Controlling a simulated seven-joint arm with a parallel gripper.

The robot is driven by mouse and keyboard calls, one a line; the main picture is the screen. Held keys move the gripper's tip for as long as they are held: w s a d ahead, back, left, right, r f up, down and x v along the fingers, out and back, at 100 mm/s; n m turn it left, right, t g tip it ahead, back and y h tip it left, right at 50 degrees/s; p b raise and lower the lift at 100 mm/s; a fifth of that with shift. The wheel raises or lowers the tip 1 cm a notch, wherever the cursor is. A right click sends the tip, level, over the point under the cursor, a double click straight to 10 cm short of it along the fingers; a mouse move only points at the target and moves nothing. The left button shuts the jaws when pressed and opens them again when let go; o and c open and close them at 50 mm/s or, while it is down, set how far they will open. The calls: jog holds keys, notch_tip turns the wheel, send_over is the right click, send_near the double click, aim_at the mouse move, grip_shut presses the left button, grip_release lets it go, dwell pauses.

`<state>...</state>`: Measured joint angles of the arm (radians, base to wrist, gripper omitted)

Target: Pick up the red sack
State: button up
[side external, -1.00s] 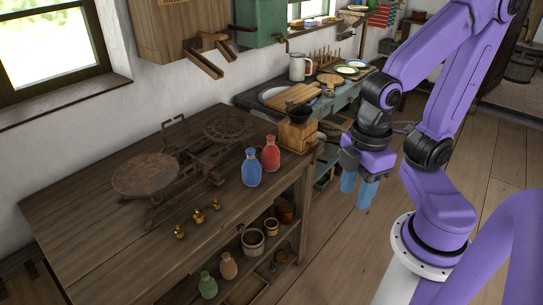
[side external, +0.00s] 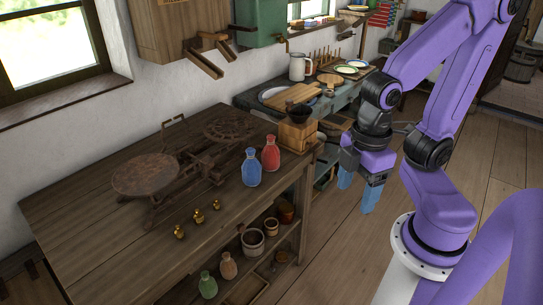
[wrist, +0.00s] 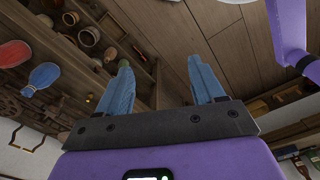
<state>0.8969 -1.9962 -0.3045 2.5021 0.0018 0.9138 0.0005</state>
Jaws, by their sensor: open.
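The red sack (side external: 271,155) stands upright on the wooden table near its right end, tied at the neck. It also shows in the wrist view (wrist: 14,53) at the left edge, partly cut off. A blue sack (side external: 251,168) stands close beside it, to its left; it appears in the wrist view too (wrist: 42,76). My gripper (side external: 357,193) is open and empty, off the right end of the table and well apart from the red sack. Its two blue fingers (wrist: 160,65) are spread in the wrist view with nothing between them.
A wooden coffee grinder (side external: 297,133) stands just behind the red sack. A rusty balance scale (side external: 145,174) fills the table's back left, with small brass weights (side external: 199,215) in front. Green and tan sacks (side external: 208,285) and pots sit on the shelf below. The table's front left is clear.

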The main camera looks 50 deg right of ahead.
jog(key=o, duration=0.4)
jog(key=shift+o, duration=0.2)
jog(key=w+a+f+m+t+y, duration=0.1)
jog(key=w+a+f+m, duration=0.2)
jog(key=w+f, duration=0.15)
jog(key=w+a+f+m+t+y, duration=0.1)
jog(key=w+a+f+m+y, duration=0.1)
jog(key=w+a+f, duration=0.3)
jog(key=w+d+f+m+t, duration=0.2)
jog(key=w, duration=0.4)
jog(key=w+d+f+m+t, duration=0.2)
jog(key=w, duration=0.3)
jog(key=m+t+h, duration=0.6)
jog(key=t, duration=0.4)
send_near(267, 154)
jog(key=shift+w+d+f, duration=0.7)
jog(key=shift+w+d, duration=0.05)
jog(key=shift+w, duration=1.25)
jog(key=shift+w+d+f, duration=0.65)
jog(key=shift+w+d, duration=0.1)
jog(key=shift+w, duration=1.25)
jog(key=shift+w+d+f, duration=0.7)
jog(key=shift+w+d, duration=0.05)
jog(key=shift+w, duration=1.25)
